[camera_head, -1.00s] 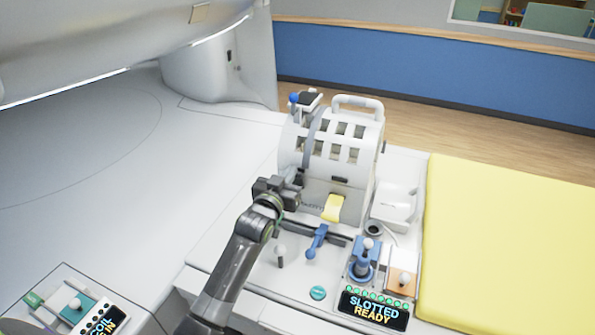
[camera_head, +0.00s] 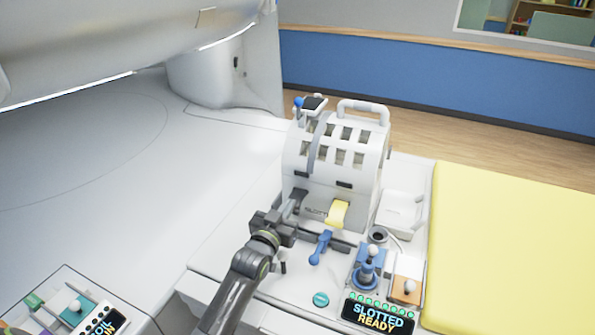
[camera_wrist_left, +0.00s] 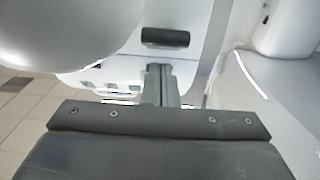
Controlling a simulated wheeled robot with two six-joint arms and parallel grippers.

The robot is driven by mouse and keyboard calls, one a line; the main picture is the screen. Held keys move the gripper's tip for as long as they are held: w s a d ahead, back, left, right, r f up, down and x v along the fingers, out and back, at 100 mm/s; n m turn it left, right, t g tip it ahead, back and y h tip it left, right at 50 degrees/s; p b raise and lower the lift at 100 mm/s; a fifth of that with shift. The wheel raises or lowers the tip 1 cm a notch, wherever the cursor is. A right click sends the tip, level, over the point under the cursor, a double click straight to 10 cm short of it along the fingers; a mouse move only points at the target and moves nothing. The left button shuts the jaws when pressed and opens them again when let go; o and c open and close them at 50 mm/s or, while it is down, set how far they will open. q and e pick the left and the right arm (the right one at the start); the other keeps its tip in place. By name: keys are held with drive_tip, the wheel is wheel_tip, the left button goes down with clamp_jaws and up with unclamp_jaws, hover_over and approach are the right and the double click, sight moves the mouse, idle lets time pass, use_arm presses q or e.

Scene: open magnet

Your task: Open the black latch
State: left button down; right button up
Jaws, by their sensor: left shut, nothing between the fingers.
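A white slotted coil housing (camera_head: 335,145) with a top handle stands on the bench. A small black latch-like bar (camera_head: 344,184) sits on its lower front. A dark bar (camera_wrist_left: 165,37) also shows in the left wrist view, above the fingers. A black piece (camera_head: 313,102) beside a blue knob sits on the housing's top left. My left gripper (camera_head: 298,197) is shut and empty, low at the housing's front left, left of the yellow tab (camera_head: 338,212). Its fingers (camera_wrist_left: 163,75) show together in the left wrist view. Contact with the housing cannot be told. My right gripper is out of view.
A blue lever (camera_head: 320,247), a blue joystick-like control (camera_head: 368,272) and a "SLOTTED READY" display (camera_head: 377,315) are close in front of the housing. A yellow pad (camera_head: 510,250) lies to the right. The white surface at left (camera_head: 80,180) is clear.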

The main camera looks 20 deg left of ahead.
use_arm(q)
drive_tip(key=s+b, duration=0.4)
drive_tip(key=s, duration=1.3)
drive_tip(key=shift+s+a+b, duration=0.2)
drive_tip(key=shift+a+b, duration=0.05)
drive_tip(key=shift+b, duration=0.05)
drive_tip(key=shift+f, duration=0.15)
